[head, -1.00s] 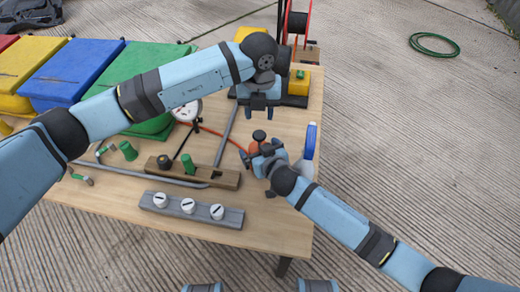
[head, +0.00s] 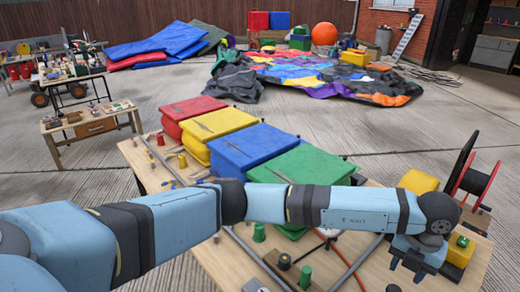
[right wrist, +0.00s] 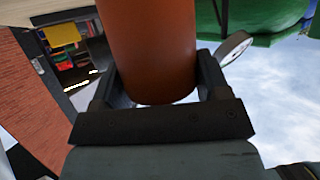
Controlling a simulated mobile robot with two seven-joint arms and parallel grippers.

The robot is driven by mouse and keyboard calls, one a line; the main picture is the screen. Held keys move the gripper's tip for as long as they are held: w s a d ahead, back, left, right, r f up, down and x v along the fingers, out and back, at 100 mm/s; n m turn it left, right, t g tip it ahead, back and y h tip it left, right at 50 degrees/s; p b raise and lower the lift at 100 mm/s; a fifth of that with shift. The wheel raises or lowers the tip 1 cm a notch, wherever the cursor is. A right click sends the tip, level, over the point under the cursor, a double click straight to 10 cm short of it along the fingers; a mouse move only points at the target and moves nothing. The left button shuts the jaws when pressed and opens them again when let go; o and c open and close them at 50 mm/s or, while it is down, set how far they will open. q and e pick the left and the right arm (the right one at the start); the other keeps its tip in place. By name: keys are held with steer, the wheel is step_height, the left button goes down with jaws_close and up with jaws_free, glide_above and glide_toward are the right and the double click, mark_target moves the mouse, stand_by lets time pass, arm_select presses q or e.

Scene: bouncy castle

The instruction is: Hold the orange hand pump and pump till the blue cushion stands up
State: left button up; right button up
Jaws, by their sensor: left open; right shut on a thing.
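The orange hand pump (right wrist: 150,45) fills the middle of the right wrist view as an orange cylinder. My right gripper (right wrist: 157,82) is shut on it, with one finger on each side. My left arm crosses in front of the cushions. My left gripper (head: 408,268) is open, pointing down over the table's right side.
A red cushion (head: 190,110) is at the row's far left. A reel (head: 472,178) and a yellow block (head: 418,182) stand at the table's right. Behind, a colourful collapsed sheet (head: 330,75) covers the concrete.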

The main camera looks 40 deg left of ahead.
arm_select(q)
jaws_close()
step_height(320, 180, up, 8)
steer(key=w+m+g, duration=0.1)
steer(key=w+g, duration=0.1)
steer(key=g, duration=0.1)
steer(key=shift+a+m+y, duration=0.25)
steer(key=shift+m+y, duration=0.05)
